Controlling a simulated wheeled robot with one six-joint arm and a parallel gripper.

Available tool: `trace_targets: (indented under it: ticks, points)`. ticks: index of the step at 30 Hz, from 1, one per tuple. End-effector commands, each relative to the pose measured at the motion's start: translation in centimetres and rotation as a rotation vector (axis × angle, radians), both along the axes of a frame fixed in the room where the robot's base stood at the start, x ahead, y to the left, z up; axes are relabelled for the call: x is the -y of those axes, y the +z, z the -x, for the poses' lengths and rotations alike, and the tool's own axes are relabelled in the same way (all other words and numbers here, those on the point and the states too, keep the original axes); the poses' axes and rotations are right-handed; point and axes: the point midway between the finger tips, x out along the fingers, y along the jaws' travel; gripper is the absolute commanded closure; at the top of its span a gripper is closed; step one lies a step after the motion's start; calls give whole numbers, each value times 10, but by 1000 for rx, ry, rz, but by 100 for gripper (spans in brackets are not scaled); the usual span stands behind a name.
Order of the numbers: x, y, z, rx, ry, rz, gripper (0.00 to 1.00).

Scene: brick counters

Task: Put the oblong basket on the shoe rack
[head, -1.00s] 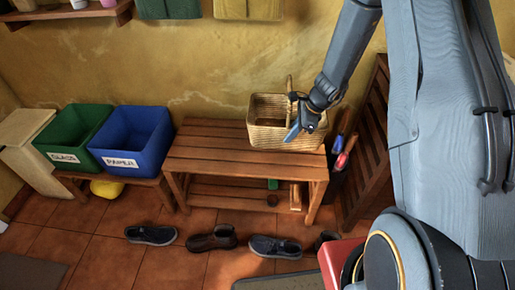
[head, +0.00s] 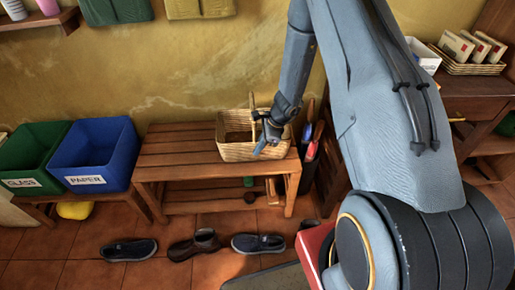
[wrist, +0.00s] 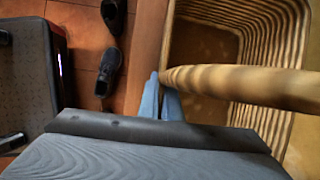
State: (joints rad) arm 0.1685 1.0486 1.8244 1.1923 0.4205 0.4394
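The oblong basket (head: 238,151) is pale woven wicker with an upright handle. In the head view it stands upright on the right end of the top of a low slatted wooden rack (head: 172,160), likely the shoe rack. My gripper (head: 259,148) points down at the handle, over the basket's front side. In the wrist view the handle (wrist: 250,83) runs to my blue fingertips (wrist: 160,92), which are close together there. Whether they hold the handle or only lie against it is unclear. The basket's inside (wrist: 205,50) looks empty in the visible part.
Several dark shoes (head: 258,243) stand on the tiled floor before the rack. Green (head: 30,165) and blue (head: 95,155) bins stand on a low bench at left. Umbrellas (head: 312,142) stand right of the rack. The rack top's left part is clear.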

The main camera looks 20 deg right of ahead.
Motion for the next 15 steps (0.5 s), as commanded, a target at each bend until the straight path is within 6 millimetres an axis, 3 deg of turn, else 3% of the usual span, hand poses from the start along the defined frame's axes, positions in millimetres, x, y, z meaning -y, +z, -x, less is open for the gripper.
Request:
trace_targets:
  ticks: [4, 6, 8, 15]
  points:
    - [0, -3, 0, 1, 0, 0, 100]
    - [0, -3, 0, 0, 0, 0, 85]
    - [0, -3, 0, -1, 0, 0, 77]
    - [0, -3, 0, -1, 0, 0, 77]
